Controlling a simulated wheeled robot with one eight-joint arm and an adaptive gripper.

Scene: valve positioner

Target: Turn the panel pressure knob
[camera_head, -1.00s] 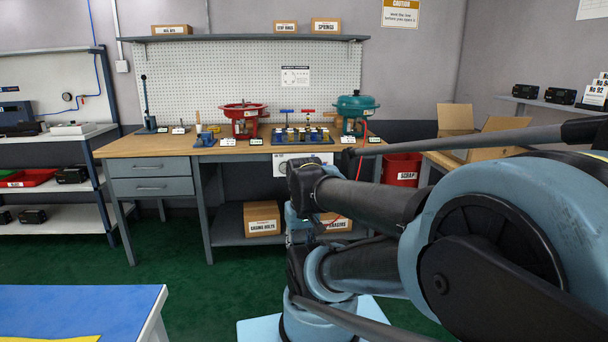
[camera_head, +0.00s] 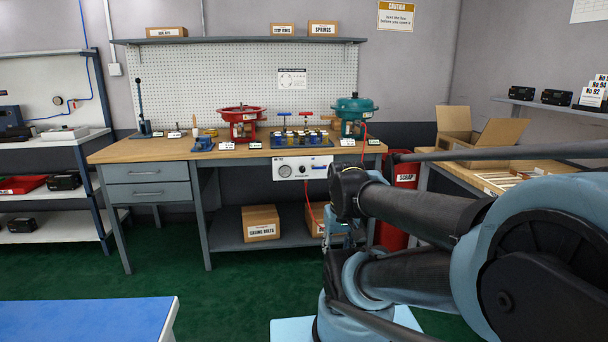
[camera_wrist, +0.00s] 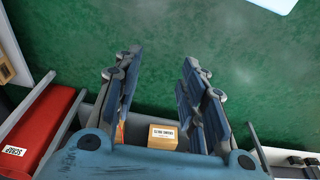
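A white panel (camera_head: 278,161) hangs under the front edge of the workbench in the head view. It carries a round gauge (camera_head: 284,170) at its left. A small round part (camera_head: 302,169) right of the gauge may be the pressure knob, but it is too small to tell. My gripper (camera_wrist: 162,57) shows in the wrist view with its two fingers spread apart and nothing between them. It is over the green floor and apart from the panel. In the head view my arm reaches in from the right, and I cannot make out the fingers there.
The workbench (camera_head: 140,152) bears a red actuator (camera_head: 242,122), a teal actuator (camera_head: 354,113) and a blue tray of parts. A red scrap bin (camera_head: 406,176) stands right of it, also in the wrist view (camera_wrist: 45,125). A blue-topped table (camera_head: 85,318) is at the near left. Green floor lies between.

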